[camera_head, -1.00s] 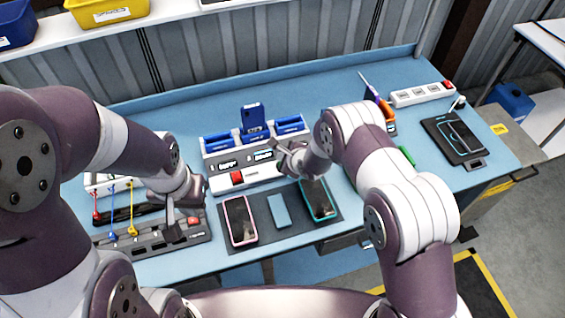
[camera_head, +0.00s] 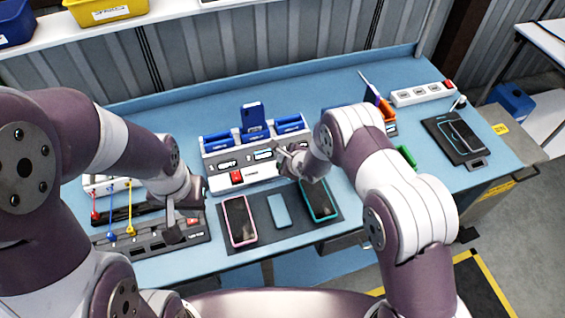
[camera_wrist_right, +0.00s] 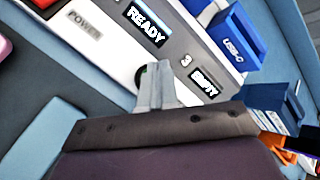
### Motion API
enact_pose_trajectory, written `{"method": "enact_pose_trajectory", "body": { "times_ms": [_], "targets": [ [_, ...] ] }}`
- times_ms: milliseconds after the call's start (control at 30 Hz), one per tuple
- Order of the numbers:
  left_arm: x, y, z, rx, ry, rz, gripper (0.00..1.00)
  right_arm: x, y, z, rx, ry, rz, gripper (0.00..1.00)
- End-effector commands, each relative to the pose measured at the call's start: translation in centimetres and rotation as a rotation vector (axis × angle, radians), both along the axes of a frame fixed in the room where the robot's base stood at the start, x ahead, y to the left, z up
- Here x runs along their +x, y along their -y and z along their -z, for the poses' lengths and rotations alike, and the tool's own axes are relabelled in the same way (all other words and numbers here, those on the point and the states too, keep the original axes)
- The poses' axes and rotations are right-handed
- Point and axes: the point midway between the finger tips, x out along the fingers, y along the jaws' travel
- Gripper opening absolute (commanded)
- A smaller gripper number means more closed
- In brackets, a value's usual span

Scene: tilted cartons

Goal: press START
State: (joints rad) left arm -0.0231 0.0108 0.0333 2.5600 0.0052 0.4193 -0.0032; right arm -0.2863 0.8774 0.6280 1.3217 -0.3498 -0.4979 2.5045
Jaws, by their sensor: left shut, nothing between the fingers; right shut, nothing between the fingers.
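The white charging station (camera_head: 215,183) stands at the middle of the table, with blue slots on top and a blue phone (camera_head: 254,117) in the middle one. Its front has small displays; one reads READY (camera_wrist_right: 147,25) in the right wrist view. My left gripper (camera_head: 173,234) is shut above the dark rack.
A red switch (camera_head: 237,177) sits on the station's front left. A dark mat (camera_head: 262,222) holds a pink-edged phone (camera_head: 239,220), a light blue block (camera_head: 279,211) and a teal-edged phone (camera_head: 320,200). The dark rack (camera_head: 150,245) lies left, a power strip (camera_head: 421,94) back right.

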Motion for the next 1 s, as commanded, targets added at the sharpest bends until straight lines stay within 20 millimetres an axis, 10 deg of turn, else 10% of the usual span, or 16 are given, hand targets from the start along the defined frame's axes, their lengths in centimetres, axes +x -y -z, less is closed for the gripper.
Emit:
{"method": "enact_pose_trajectory", "body": {
  "times_ms": [1000],
  "targets": [
    [0.0, 0.0, -1.0, 0.000, 0.000, 0.000, 0.00, 0.0, 0.0, -1.2, -0.001, -0.001, 0.000, 0.00]
  ]
}}
